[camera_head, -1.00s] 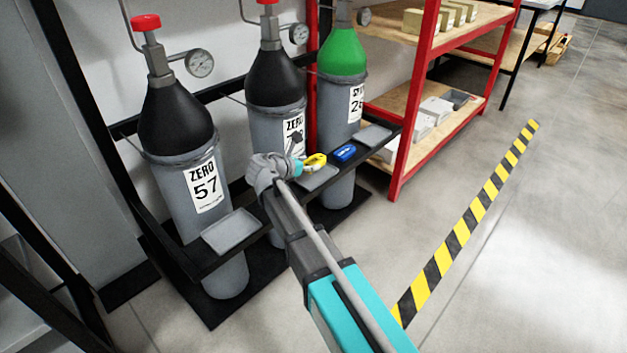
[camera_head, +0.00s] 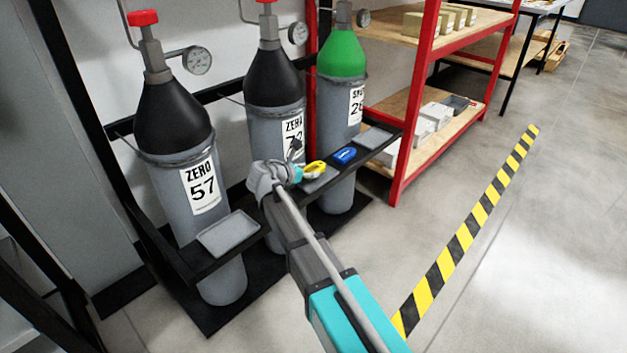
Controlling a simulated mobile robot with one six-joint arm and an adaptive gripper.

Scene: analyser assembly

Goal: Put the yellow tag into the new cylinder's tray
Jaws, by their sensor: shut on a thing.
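The yellow tag (camera_head: 316,168) is at the tip of my gripper (camera_head: 298,168), which is shut on it. The tag is over or at the middle tray (camera_head: 322,181), in front of the middle black-topped cylinder (camera_head: 272,92) labelled ZERO. I cannot tell whether the tag touches that tray. My gripper hides part of this cylinder's label and body. The left cylinder (camera_head: 178,128) is labelled ZERO 57 and has an empty grey tray (camera_head: 229,233) in front. The green-topped cylinder (camera_head: 341,97) stands at the right, with another grey tray (camera_head: 374,139) in front.
A blue tag (camera_head: 345,155) lies on the black rack rail (camera_head: 395,131) between the middle and right trays. A red-framed shelf (camera_head: 419,80) with boxes stands to the right. A yellow-black floor stripe (camera_head: 469,232) crosses clear floor at the right.

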